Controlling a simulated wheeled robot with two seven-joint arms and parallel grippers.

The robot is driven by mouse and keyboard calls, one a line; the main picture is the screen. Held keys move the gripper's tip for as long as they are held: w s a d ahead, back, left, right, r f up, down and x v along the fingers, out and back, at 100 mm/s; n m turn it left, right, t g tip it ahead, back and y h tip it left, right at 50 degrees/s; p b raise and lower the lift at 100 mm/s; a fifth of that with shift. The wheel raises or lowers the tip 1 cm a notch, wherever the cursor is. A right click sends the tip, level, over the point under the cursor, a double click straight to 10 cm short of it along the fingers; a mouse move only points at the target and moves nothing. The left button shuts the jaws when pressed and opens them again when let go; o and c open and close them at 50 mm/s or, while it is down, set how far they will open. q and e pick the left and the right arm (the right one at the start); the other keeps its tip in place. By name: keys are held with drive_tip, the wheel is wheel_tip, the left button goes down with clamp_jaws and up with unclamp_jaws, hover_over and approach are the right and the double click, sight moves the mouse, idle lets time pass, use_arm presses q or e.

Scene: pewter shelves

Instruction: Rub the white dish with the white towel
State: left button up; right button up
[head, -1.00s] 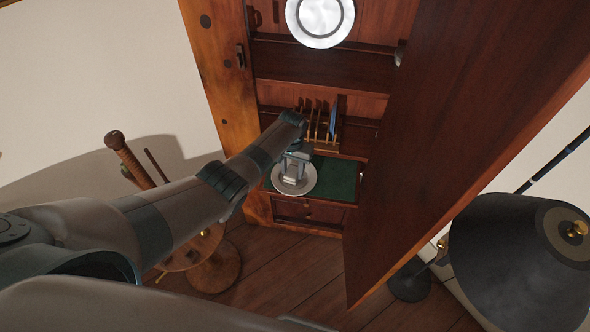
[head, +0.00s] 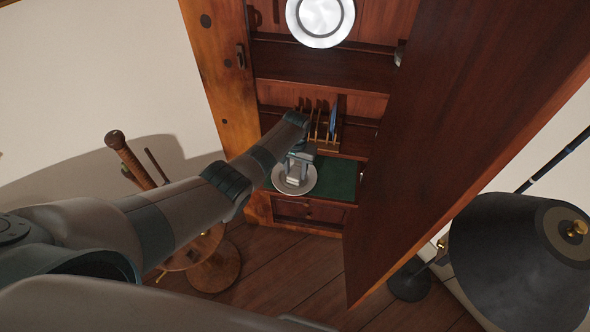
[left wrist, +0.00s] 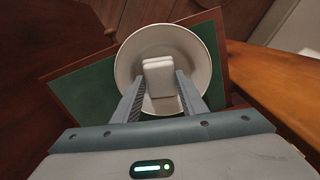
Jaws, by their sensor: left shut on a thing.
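The white dish (head: 309,184) lies on the green surface inside the wooden cabinet, below my left gripper. It also shows in the left wrist view (left wrist: 196,45) as a round, shallow plate. My left gripper (head: 299,168) is shut on the folded white towel (left wrist: 158,77), which lies over the middle of the dish. Whether the towel presses on the dish is hard to tell. The towel also shows in the head view (head: 295,179), between the fingers. My right gripper is not in view.
The green surface (head: 337,178) is free to the right of the dish. A rack (head: 326,142) with upright items stands behind. Another white plate (head: 320,18) is higher up. The open cabinet door (head: 440,130) fills the right side, with a black lamp (head: 520,260) beside it.

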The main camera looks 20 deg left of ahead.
use_arm(q)
drive_tip(key=shift+a, duration=0.55)
drive_tip(key=shift+d, duration=0.2)
drive_tip(key=shift+d, duration=0.4)
drive_tip(key=shift+f, duration=0.1)
drive_tip(key=shift+a, duration=0.15)
drive_tip(key=shift+a+p, duration=0.3)
drive_tip(key=shift+a, duration=0.2)
